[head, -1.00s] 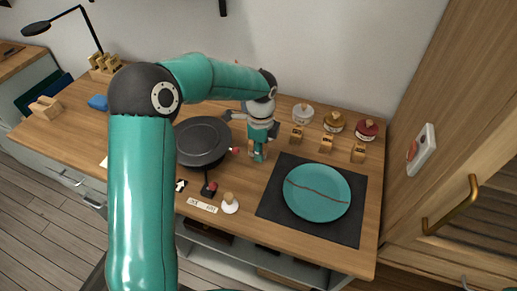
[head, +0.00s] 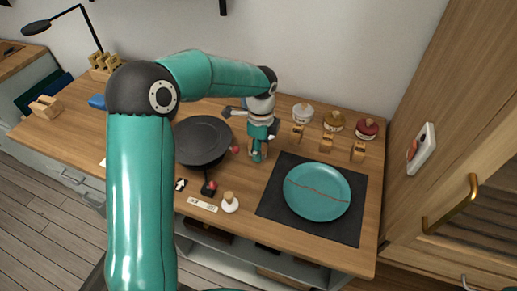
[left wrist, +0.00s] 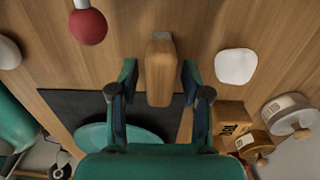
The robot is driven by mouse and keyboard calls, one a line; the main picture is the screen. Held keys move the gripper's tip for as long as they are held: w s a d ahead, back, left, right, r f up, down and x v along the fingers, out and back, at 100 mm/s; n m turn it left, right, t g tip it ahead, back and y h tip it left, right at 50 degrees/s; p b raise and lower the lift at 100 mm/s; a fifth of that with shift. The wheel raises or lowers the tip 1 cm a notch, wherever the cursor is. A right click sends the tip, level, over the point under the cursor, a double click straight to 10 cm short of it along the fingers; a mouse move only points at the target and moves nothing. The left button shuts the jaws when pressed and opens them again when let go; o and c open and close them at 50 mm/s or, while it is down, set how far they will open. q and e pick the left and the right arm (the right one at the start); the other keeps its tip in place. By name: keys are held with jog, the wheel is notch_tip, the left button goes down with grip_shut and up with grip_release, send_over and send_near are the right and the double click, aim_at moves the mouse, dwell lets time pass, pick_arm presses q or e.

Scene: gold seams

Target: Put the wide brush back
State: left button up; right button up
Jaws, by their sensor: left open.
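My left gripper (head: 258,152) is open, pointing down over the table between the dark pan and the mat. In the left wrist view its two fingers (left wrist: 157,95) stand apart on either side of a wooden piece (left wrist: 160,72) with a grey end. This piece looks like the handle of the wide brush, but I cannot see bristles. A gap shows on both sides of it. My right gripper is not in view.
A teal plate with a crack-like seam (head: 317,192) lies on a dark mat (head: 275,212) at the right. A dark pan (head: 203,140) is left of the gripper. Jars (head: 334,121) stand at the back right. A small wood-topped white item (head: 229,203) is near the front.

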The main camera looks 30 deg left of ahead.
pick_arm(q)
notch_tip(320, 180, up, 11)
jog(key=shift+r, duration=0.1)
dwell(0.7)
